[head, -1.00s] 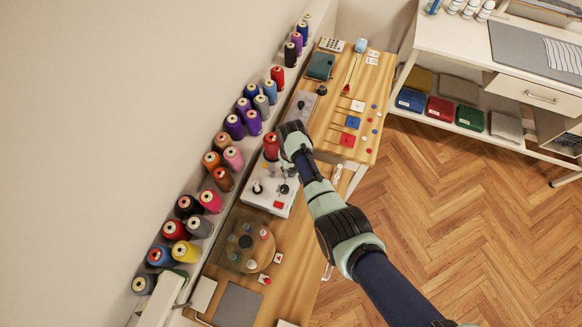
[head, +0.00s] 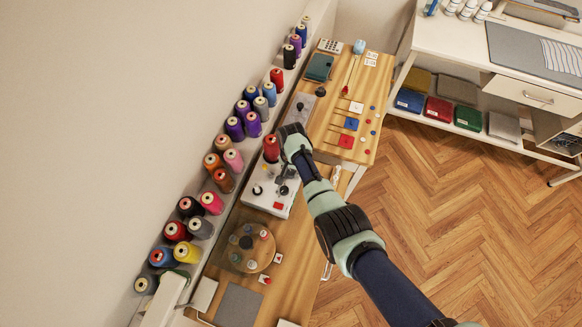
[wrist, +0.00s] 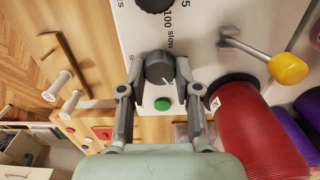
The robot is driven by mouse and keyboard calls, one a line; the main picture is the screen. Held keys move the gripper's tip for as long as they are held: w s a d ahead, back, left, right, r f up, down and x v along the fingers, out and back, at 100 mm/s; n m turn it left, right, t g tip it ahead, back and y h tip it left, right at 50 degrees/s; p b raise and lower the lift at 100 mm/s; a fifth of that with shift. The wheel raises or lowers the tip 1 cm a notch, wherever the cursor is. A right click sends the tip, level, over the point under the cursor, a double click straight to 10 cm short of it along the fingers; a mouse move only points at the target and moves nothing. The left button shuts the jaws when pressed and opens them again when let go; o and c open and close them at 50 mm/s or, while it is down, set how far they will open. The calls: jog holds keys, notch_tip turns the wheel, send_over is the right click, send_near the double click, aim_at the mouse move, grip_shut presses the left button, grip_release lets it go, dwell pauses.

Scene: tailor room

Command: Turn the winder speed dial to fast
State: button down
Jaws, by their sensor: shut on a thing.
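The winder (head: 264,196) is a pale box on the bench in the head view, with a red spool (head: 271,149) at its far end. In the wrist view the dark round speed dial (wrist: 160,67) sits on the white panel (wrist: 205,65). Its pale mark points down and slightly right in the picture. "100 slow" is printed above it; no "fast" label can be read. My gripper (wrist: 160,84) is shut on the dial, one finger on each side. In the head view my gripper (head: 287,172) is at the winder, its fingertips hard to make out.
A green button (wrist: 162,104) lies just below the dial. A yellow-tipped lever (wrist: 287,68) and the large red spool (wrist: 255,130) are close on the right. Another black knob (wrist: 156,3) is above. Thread cones line the wall; the bench beyond holds small items.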

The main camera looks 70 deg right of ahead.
aim_at(291, 172)
jog(key=shift+m, duration=0.4)
jog(key=c, duration=0.8)
grip_release()
jog(key=shift+r, duration=0.1)
notch_tip(291, 172, up, 12)
